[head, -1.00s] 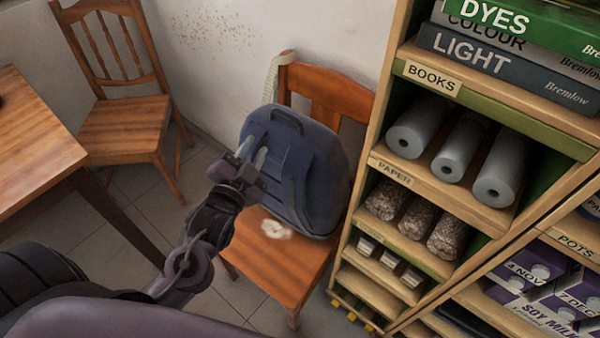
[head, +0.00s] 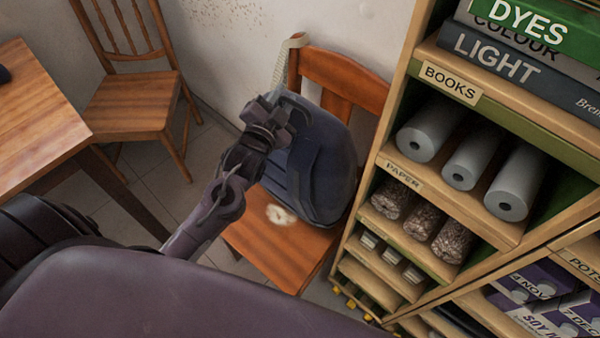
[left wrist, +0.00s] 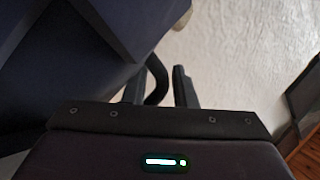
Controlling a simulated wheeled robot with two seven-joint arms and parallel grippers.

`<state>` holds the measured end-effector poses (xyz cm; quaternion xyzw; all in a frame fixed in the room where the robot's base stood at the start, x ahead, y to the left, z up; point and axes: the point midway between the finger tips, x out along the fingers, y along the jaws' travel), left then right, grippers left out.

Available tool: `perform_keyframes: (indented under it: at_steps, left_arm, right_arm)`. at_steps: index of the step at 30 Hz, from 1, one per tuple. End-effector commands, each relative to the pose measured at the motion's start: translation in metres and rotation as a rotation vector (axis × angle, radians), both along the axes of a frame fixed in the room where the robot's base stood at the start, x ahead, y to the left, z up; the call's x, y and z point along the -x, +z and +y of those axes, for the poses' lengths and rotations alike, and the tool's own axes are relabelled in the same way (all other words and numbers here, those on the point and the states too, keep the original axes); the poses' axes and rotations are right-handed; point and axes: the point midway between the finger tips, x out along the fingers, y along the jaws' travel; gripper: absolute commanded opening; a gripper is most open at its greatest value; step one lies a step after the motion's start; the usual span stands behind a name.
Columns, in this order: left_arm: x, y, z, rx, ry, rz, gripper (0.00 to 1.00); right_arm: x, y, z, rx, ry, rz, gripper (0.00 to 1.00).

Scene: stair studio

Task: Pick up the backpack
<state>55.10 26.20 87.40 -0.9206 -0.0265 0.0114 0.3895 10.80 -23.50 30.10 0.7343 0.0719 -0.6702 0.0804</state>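The dark blue backpack (head: 325,165) stands upright on the seat of an orange-brown wooden chair (head: 285,255), against its backrest. My left gripper (head: 273,103) is at the upper left of the backpack and hides its top handle in the head view. In the left wrist view the backpack (left wrist: 65,50) fills the upper left. There my left gripper (left wrist: 162,85) has its two fingers apart, with a dark curved loop, apparently the handle (left wrist: 157,80), between them. A gap shows between the loop and the right finger. My right gripper is not in view.
A shelf unit (head: 400,160) with paper rolls (head: 421,138) stands close at the right of the chair. A wooden table (head: 40,115) and a second chair (head: 130,105) are at the left. A pale strap (head: 287,55) hangs on the backrest, near the wall.

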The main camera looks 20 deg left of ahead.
Motion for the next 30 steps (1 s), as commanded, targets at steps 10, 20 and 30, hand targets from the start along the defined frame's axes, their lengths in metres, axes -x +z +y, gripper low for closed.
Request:
perform_keyframes:
  at_steps: [10, 20, 30]
  left_arm:
    - [-0.002, -0.0001, -0.0002, 0.0, -0.001, 0.001, 0.13]
    - [-0.0019, -0.0001, 0.0003, -0.001, 0.0, 0.0, 0.0]
    - [-0.0019, -0.0002, 0.0005, -0.002, 0.0, 0.0, 0.0]
  right_arm:
    - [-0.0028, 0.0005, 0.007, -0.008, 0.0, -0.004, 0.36]
    - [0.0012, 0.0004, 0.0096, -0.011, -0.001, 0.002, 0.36]
    - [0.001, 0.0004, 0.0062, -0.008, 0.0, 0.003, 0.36]
